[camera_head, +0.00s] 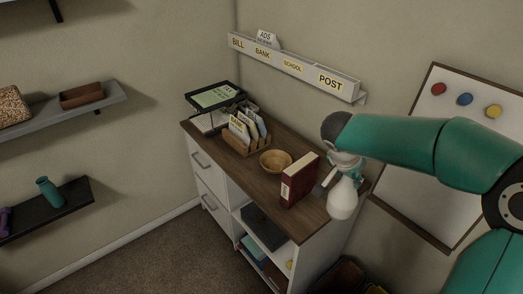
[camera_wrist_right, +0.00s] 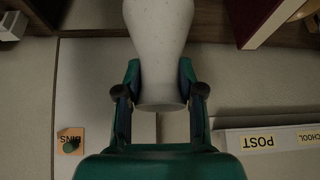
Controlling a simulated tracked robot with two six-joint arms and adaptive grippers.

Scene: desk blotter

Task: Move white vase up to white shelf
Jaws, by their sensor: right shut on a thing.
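The white vase (camera_head: 342,198) is at the right end of the wooden cabinet top, near the red book. My right gripper (camera_head: 344,168) is shut on its narrow upper part; the wrist view shows a finger on each side of the vase (camera_wrist_right: 158,45). Whether the vase's base touches the cabinet top is not clear. A white wall shelf (camera_head: 345,88) with yellow labels such as BILL, BANK, SCHOOL and POST runs along the back wall above the cabinet. It also shows in the wrist view (camera_wrist_right: 275,149). My left gripper is not in view.
The cabinet top (camera_head: 238,164) holds a red book (camera_head: 299,181), a wooden bowl (camera_head: 275,161), a letter rack (camera_head: 236,144) and a stacked tray (camera_head: 214,97). A whiteboard (camera_head: 440,150) with coloured magnets is on the right wall. Grey (camera_head: 40,118) and black (camera_head: 50,214) shelves hang left.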

